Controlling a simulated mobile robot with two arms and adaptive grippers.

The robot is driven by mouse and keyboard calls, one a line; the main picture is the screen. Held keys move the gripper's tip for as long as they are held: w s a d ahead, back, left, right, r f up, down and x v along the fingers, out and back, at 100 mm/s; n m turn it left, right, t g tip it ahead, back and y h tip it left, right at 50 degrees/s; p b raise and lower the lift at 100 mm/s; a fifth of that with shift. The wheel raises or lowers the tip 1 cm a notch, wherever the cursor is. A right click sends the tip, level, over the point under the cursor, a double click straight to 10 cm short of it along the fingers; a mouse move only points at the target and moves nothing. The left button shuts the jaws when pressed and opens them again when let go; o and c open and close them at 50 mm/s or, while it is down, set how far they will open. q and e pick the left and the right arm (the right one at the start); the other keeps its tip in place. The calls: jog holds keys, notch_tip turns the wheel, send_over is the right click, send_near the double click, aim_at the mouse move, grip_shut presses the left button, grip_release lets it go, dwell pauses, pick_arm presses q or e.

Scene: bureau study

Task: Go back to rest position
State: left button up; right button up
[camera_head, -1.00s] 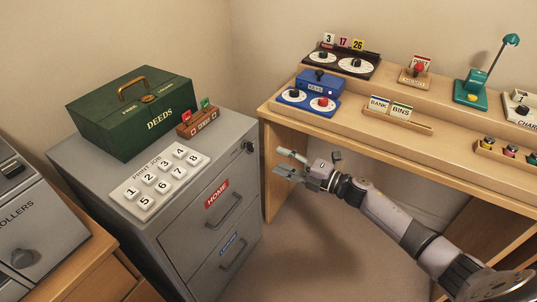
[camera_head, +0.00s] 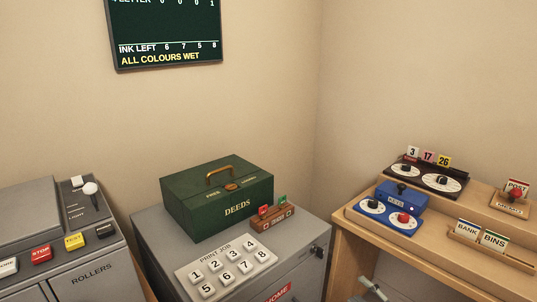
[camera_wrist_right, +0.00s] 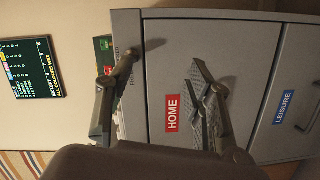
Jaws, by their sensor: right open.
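My right gripper (camera_head: 373,288) shows only as a small part at the bottom edge of the head view, between the grey filing cabinet (camera_head: 158,262) and the wooden desk. In the right wrist view my right gripper (camera_wrist_right: 152,65) has its two fingers spread wide with nothing between them. It faces the cabinet front, with the red HOME label (camera_wrist_right: 172,113) and the blue LEISURE label (camera_wrist_right: 291,108) behind. I cannot tell the exact gap to the drawers. My left gripper is in no view.
A green DEEDS box (camera_head: 218,198) and a PRINT JOB button panel (camera_head: 229,267) sit on the cabinet. The wooden desk (camera_head: 358,246) on the right carries a blue KEYS box (camera_head: 402,197) and dials. A machine (camera_head: 85,278) with coloured buttons stands left. A dark board (camera_head: 165,35) hangs on the wall.

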jog(key=s+f+m+g+h, duration=0.1)
jog(key=s+f+m+h, duration=0.25)
jog(key=f, duration=0.25)
jog(key=s+f+m+g+h, duration=0.1)
jog(key=s+f+m+h, duration=0.1)
jog(key=f+m, duration=0.35)
jog(key=s+a+f+m+g+h, duration=0.3)
jog(key=s+f+m+g, duration=0.4)
jog(key=s+f, duration=1)
jog(key=s+a+f+m+g, duration=0.1)
jog(key=s+a+f+g, duration=0.15)
jog(key=s, duration=0.45)
jog(key=s+a+f+m+g, duration=0.2)
jog(key=s+a, duration=0.1)
jog(key=s, duration=0.3)
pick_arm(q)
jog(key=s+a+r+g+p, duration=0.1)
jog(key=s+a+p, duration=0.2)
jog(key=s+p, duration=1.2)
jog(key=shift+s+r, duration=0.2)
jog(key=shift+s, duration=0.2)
pick_arm(e)
jog(key=s+d+r+g, duration=0.1)
jog(key=s+d, duration=0.2)
jog(key=s, duration=1.2)
jog(key=shift+r+n+y, duration=0.2)
jog(key=shift+n+y, duration=0.15)
jog(key=shift+n, duration=0.05)
